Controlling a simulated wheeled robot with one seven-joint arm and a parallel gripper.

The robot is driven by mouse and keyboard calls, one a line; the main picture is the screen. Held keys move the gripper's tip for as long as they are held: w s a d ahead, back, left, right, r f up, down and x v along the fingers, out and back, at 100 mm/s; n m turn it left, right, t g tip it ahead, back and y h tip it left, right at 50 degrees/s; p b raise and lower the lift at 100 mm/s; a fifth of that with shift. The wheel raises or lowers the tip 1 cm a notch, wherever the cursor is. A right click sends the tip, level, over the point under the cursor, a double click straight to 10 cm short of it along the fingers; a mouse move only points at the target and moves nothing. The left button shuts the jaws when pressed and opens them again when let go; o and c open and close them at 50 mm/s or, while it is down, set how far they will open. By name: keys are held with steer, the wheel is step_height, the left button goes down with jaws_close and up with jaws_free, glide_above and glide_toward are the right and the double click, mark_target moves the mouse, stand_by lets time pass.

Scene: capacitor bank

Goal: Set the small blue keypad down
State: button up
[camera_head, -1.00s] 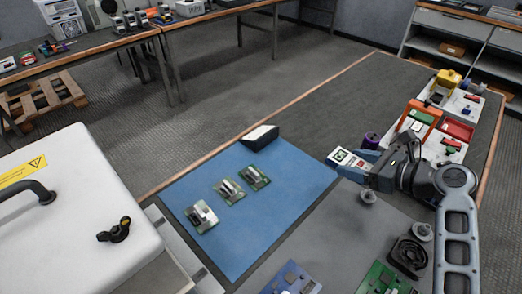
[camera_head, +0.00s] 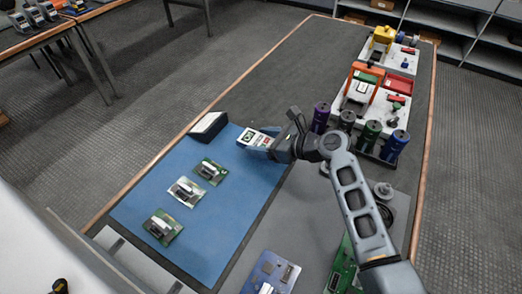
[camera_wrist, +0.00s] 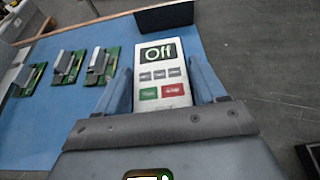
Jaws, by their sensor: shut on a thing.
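The keypad (camera_head: 254,137) has a pale face with a dark display reading "Off"; grey, green and red buttons show in the wrist view (camera_wrist: 163,72). Its face looks white to grey, and I cannot tell the colour of its body. My gripper (camera_head: 264,143) is shut on the keypad, with one blue finger on each side of it. It holds the keypad over the far right part of the blue mat (camera_head: 228,205). The keypad's lower end is hidden by the gripper. I cannot tell whether it touches the mat.
A black wedge-shaped box (camera_head: 208,125) stands at the mat's far edge. Several green boards with pale handles, one nearest (camera_head: 163,227), lie along the mat's left. The mat's middle and right are clear.

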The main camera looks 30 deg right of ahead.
steer(key=shift+a+f+b, duration=0.1)
steer(key=shift+f+b, duration=0.2)
steer(key=shift+f, duration=1.7)
steer(key=shift+f, duration=0.15)
steer(key=o, duration=1.2)
steer(key=v, duration=1.2)
steer(key=shift+p, duration=0.3)
